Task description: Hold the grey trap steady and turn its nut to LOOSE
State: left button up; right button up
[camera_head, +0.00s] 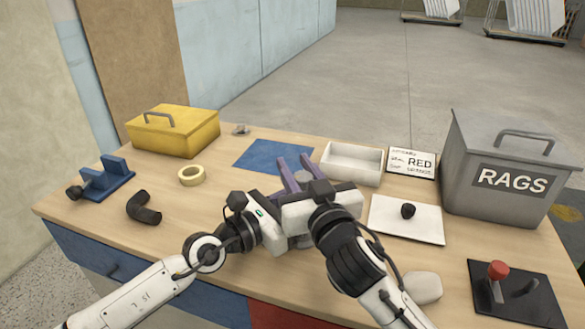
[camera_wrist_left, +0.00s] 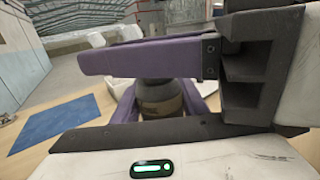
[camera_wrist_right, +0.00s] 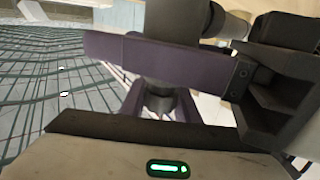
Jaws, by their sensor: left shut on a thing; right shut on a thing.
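The grey trap shows in the head view as a small grey round top (camera_head: 303,177) between purple fingers; the rest is hidden behind my grippers. My right gripper (camera_head: 298,172) reaches over the middle of the table and is shut on the trap. My left gripper (camera_wrist_left: 160,88) is beside it, its fingers mostly hidden in the head view, and is also shut on it. The left wrist view shows a grey-brown cylinder (camera_wrist_left: 160,100) between the fingers. The right wrist view shows a dark grey cylinder (camera_wrist_right: 160,98) past its purple finger. Nut and markings cannot be made out.
A blue mat (camera_head: 262,157) and white tray (camera_head: 352,164) lie behind the grippers. A white board (camera_head: 388,227) with a black knob, a grey rags bin (camera_head: 470,150) and a red-knobbed lever plate (camera_head: 540,302) are right. A yellow toolbox (camera_head: 185,133), tape roll (camera_head: 191,176), black elbow (camera_head: 144,210) and blue holder (camera_head: 110,186) are left.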

jog(key=shift+d+m+t+h, duration=0.25)
jog(key=shift+m+t+h, duration=0.15)
jog(key=shift+m+h, duration=0.85)
jog(key=shift+w+d+h, duration=0.1)
jog(key=shift+h, duration=0.25)
jog(key=o, duration=1.1)
jog(key=shift+c, duration=0.2)
jog(key=shift+r, duration=0.1)
notch_tip(320, 180, up, 10)
